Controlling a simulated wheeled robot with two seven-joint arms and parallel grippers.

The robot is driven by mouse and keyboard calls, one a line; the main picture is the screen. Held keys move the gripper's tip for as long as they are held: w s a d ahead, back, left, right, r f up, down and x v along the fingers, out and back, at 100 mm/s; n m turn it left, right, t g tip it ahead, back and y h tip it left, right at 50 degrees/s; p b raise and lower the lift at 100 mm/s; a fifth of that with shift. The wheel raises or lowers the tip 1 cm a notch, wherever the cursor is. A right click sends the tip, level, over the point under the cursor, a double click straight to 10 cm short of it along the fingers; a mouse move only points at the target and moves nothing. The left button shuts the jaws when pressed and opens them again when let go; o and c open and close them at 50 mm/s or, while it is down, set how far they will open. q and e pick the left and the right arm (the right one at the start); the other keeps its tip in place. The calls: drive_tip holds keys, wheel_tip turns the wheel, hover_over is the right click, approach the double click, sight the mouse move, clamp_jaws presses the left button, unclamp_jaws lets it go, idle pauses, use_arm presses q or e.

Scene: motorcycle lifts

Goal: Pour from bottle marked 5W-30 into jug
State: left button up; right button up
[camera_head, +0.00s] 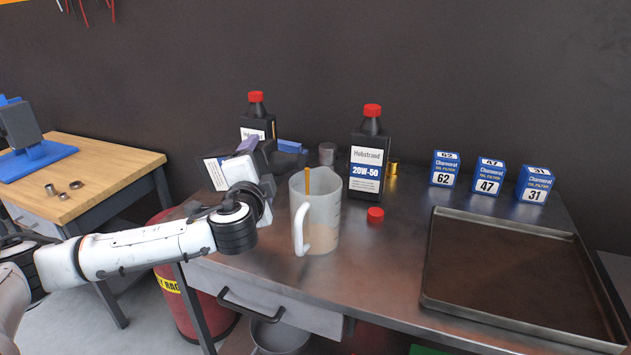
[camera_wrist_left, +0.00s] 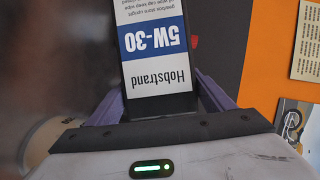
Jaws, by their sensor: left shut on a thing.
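My left gripper (camera_head: 272,150) is shut on the dark bottle marked 5W-30 (camera_wrist_left: 155,105), its fingers on both sides. The label reads upside down in the left wrist view. In the head view the bottle is tipped over and mostly hidden by the gripper; part of its white label (camera_head: 215,173) shows. The clear jug (camera_head: 325,205) stands upright on the bench, handle toward me. An amber stream (camera_head: 308,182) falls into the jug from beside the gripper. Tan liquid (camera_head: 319,238) shows low in the jug. The bottle's mouth is hidden. My right gripper is not in view.
A 20W-50 bottle (camera_head: 371,150) with a red cap stands behind the jug, another capped bottle (camera_head: 257,122) behind my gripper. A loose red cap (camera_head: 375,215) lies right of the jug. Several filter boxes (camera_head: 488,177) and a dark tray (camera_head: 520,275) occupy the bench's right.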

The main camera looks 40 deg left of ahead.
use_arm(q)
drive_tip(key=shift+w+d+r+m+y+p, duration=0.1)
drive_tip(key=shift+d+r+m+y+p, duration=0.1)
drive_tip(key=shift+d+r+m, duration=0.15)
drive_tip(key=shift+w+d+r+m+y+p, duration=0.1)
drive_tip(key=shift+r+m+p, duration=0.15)
drive_tip(key=shift+r, duration=0.2)
idle(3.5)
drive_tip(key=shift+f, duration=0.1)
